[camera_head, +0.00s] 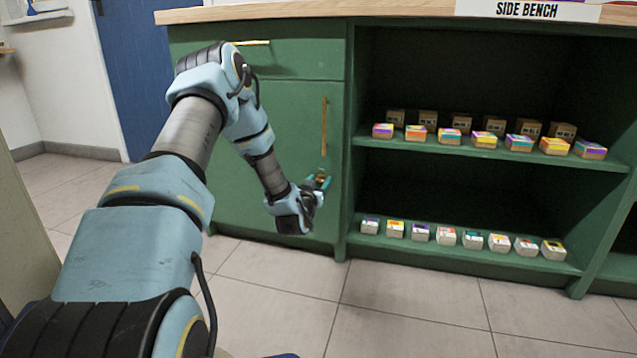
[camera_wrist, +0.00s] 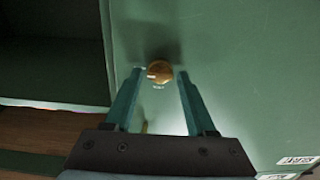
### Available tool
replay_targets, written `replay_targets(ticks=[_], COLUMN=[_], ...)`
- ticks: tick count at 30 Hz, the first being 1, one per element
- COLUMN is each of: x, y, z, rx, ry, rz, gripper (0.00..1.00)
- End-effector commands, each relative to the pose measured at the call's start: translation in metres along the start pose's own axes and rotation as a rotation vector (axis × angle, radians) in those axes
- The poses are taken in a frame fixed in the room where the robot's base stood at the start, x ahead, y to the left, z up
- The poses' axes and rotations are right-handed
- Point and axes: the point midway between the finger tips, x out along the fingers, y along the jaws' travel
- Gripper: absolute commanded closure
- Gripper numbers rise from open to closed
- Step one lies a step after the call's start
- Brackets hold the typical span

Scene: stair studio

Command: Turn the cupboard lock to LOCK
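The cupboard lock is a round brass knob (camera_wrist: 160,72) on the green cupboard door (camera_wrist: 235,60). A small pale mark shows on the knob's left side in the wrist view, and tiny lettering beneath it is too small to read. My gripper (camera_wrist: 160,73) is open, with one teal finger on each side of the knob. A gap shows between each fingertip and the knob, so neither finger appears to touch it. In the head view my gripper (camera_head: 322,182) is at the lower right of the door (camera_head: 290,120), and the knob is mostly hidden by the fingers.
A long brass handle (camera_head: 324,126) stands above my gripper on the door. A drawer (camera_head: 300,52) is above it. Open shelves (camera_head: 470,160) with several small boxes are to the right. The tiled floor (camera_head: 400,300) in front is clear.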

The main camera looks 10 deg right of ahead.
Motion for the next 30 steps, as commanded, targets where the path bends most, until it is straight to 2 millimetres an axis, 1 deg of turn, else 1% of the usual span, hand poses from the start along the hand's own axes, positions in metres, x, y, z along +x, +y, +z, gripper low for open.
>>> replay_targets(ticks=[1,2,14,23,30], x=[-0.0001,-0.0001,-0.0002,-0.0002,-0.0002], y=[0.0,0.0,0.0,-0.0001,-0.0005], z=[0.0001,0.0001,0.0002,0.0001,-0.0013], rx=[0.0,0.0,0.0,-0.007,-0.083], ry=[0.0,0.0,0.0,0.0,0.0], rz=[0.0,0.0,0.0,0.0,0.0], gripper=[0.51,0.54,0.99,1.0,1.0])
